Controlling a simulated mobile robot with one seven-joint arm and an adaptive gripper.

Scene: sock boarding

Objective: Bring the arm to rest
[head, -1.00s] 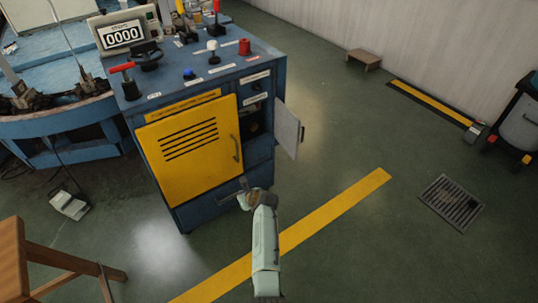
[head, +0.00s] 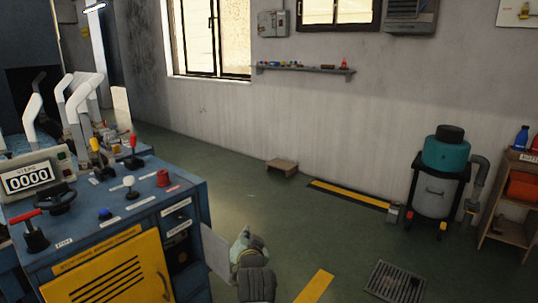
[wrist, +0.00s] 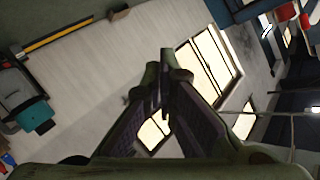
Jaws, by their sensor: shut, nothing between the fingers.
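My gripper (wrist: 165,82) shows in the wrist view with its two fingers meeting at the tips. It is shut and empty. It points toward the wall and windows, which look tilted in that view. In the head view my arm rises from the bottom edge, just right of the blue control cabinet; the fingers cannot be made out there. Nothing is seen touching the gripper.
The blue cabinet (head: 140,222) has a yellow door (head: 105,275) and several levers and knobs on top. Its small grey side door (head: 216,256) stands open beside my arm.

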